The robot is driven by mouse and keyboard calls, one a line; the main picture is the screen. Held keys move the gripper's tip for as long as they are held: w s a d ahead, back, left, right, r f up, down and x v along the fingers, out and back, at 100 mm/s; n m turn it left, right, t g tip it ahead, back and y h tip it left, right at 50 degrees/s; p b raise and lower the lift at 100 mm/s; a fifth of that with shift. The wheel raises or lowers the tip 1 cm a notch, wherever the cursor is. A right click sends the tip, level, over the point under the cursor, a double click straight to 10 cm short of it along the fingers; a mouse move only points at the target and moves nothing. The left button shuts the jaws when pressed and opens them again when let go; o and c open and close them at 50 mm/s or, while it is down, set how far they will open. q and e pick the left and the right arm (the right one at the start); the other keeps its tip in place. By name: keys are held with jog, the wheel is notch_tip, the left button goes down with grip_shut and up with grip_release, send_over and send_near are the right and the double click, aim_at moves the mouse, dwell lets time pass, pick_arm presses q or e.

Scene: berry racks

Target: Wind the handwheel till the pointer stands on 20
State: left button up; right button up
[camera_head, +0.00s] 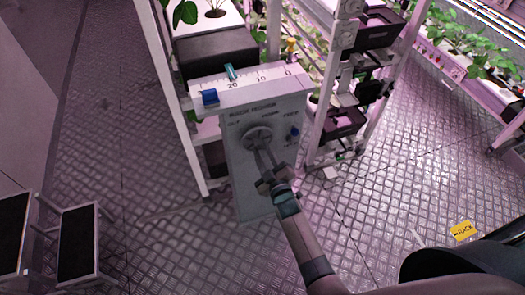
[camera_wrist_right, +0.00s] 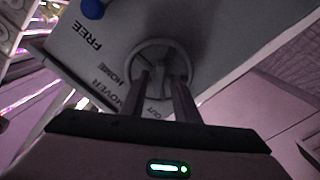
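The grey handwheel (camera_head: 257,137) is on the front of a grey panel box (camera_head: 242,180); it also shows in the right wrist view (camera_wrist_right: 160,55). A white scale (camera_head: 248,83) marked 20, 10 and 0 runs along the box top. A teal pointer (camera_head: 230,72) stands at about the 20 mark; its exact reading is too small to tell. My right gripper (camera_head: 261,150) is at the handwheel. Its fingers (camera_wrist_right: 164,85) are close together with the wheel's middle part between them, and appear shut on it. My left gripper is not in view.
A blue block (camera_head: 210,97) sits at the scale's left end. A blue knob (camera_head: 294,132) labelled FREE is right of the handwheel. Plant racks (camera_head: 320,135) stand behind, a step stool (camera_head: 78,240) at left. The patterned floor around the box is mostly clear.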

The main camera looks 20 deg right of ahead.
jog(key=shift+s, duration=0.1)
